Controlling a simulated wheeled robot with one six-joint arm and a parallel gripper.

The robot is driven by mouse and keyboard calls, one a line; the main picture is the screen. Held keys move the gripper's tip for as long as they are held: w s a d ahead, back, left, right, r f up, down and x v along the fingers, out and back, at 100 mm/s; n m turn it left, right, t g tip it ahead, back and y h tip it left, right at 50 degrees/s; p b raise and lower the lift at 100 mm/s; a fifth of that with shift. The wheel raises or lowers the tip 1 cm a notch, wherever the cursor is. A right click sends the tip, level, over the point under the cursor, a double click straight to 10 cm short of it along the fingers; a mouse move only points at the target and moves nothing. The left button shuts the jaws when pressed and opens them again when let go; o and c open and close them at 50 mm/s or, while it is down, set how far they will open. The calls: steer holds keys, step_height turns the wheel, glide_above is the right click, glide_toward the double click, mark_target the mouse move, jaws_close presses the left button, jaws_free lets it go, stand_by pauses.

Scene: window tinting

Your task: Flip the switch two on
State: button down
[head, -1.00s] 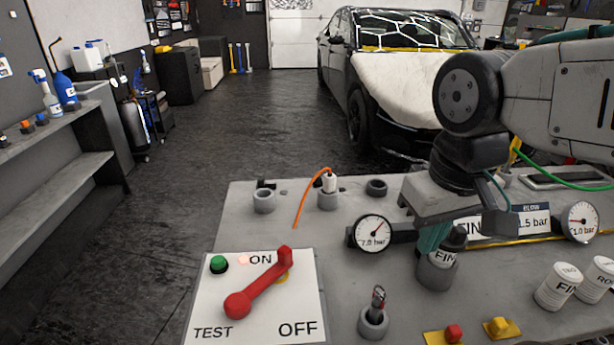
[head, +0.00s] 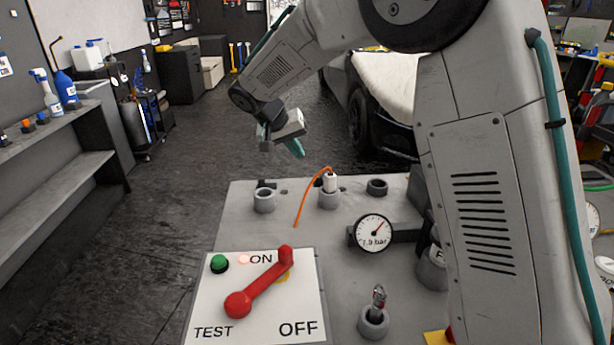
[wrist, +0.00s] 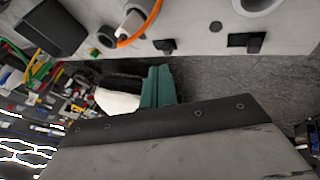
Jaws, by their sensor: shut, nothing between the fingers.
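The panel (head: 260,318) at the front left of the bench carries a red lever switch (head: 262,283) with ON, OFF and TEST labels. Its lever slants up and right from the round pivot, its tip just right of the ON label. I see no number two on it. Small black pieces (head: 265,184) sit at the bench's back edge. In the wrist view, two black pieces (wrist: 165,46) (wrist: 245,42) stand at an edge; I cannot tell whether they are switches. My gripper (head: 285,140) is shut and empty, above and beyond the back edge; its teal fingers (wrist: 158,88) show in the wrist view.
Grey cups (head: 264,202) stand along the bench's back, one holding a white plug (head: 329,182) with an orange cable. A gauge (head: 373,233) and a cup with a metal-tipped tool (head: 377,312) lie right of the panel. My arm hides the bench's right side. Floor (head: 160,230) is clear at left.

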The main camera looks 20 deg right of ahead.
mark_target(321, 177)
steer(key=w+a+f, duration=0.4)
steer(key=w+f, duration=0.1)
steer(key=shift+w+f+t+h, duration=0.15)
steer(key=shift+w+t+h, duration=0.15)
steer(key=shift+t, duration=0.1)
steer(key=x, duration=0.9)
steer(key=shift+d+f, duration=0.1)
steer(key=d, duration=0.3)
steer(key=shift+s+d+f, duration=0.15)
steer(key=shift+s+f, duration=0.05)
steer(key=shift+f, duration=0.05)
steer(key=shift+s+d, duration=0.1)
steer(key=shift+d, duration=0.4)
steer(key=shift+s+d, duration=0.15)
steer(key=shift+d, duration=0.7)
steer(key=shift+s+d, duration=0.2)
steer(key=shift+d, duration=0.7)
